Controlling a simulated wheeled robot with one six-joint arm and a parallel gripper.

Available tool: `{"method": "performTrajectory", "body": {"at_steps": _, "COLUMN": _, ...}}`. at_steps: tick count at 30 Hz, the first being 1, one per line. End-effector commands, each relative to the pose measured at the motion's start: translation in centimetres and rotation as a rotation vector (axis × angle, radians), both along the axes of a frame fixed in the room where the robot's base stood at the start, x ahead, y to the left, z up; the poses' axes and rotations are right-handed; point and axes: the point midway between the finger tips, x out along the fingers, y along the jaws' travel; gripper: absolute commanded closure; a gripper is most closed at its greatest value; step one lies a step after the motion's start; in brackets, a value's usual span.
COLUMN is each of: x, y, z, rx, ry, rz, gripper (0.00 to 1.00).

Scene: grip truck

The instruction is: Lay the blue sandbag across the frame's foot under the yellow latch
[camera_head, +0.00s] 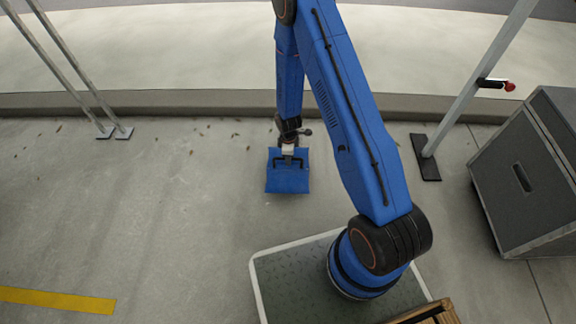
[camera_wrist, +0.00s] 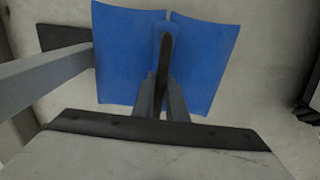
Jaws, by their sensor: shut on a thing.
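The blue sandbag (camera_head: 288,180) has two flaps and a dark strap handle. My gripper (camera_head: 288,153) is shut on its handle, in the middle of the head view. The bag also fills the upper middle of the wrist view (camera_wrist: 205,60). I cannot tell whether the bag touches the ground. A black foot plate (camera_head: 427,165) lies right of the bag, under a slanted grey post (camera_head: 465,98) that carries a red latch (camera_head: 509,86). A dark plate (camera_wrist: 62,38) and grey post (camera_wrist: 40,80) show left of the bag in the wrist view. I see no yellow latch.
A large grey case (camera_head: 525,175) stands right of the foot plate. Two thin posts (camera_head: 72,72) with small grey feet stand at the left. A kerb (camera_head: 180,103) runs across behind. The concrete left of the bag is clear up to a yellow floor stripe (camera_head: 60,300).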

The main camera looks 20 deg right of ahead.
Motion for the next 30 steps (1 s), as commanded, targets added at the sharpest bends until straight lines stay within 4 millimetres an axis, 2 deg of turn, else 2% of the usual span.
{"method": "performTrajectory", "body": {"at_steps": 8, "x": 0.5, "y": -0.2, "z": -0.3, "rx": 0.000, "ry": 0.000, "rz": 0.000, "gripper": 1.00}}
{"method": "performTrajectory", "body": {"at_steps": 19, "x": 0.5, "y": -0.2, "z": -3.2, "rx": 0.000, "ry": 0.000, "rz": 0.001, "gripper": 1.00}}
{"method": "performTrajectory", "body": {"at_steps": 30, "x": 0.5, "y": -0.1, "z": -3.5, "rx": 0.000, "ry": -0.001, "rz": 0.000, "gripper": 1.00}}
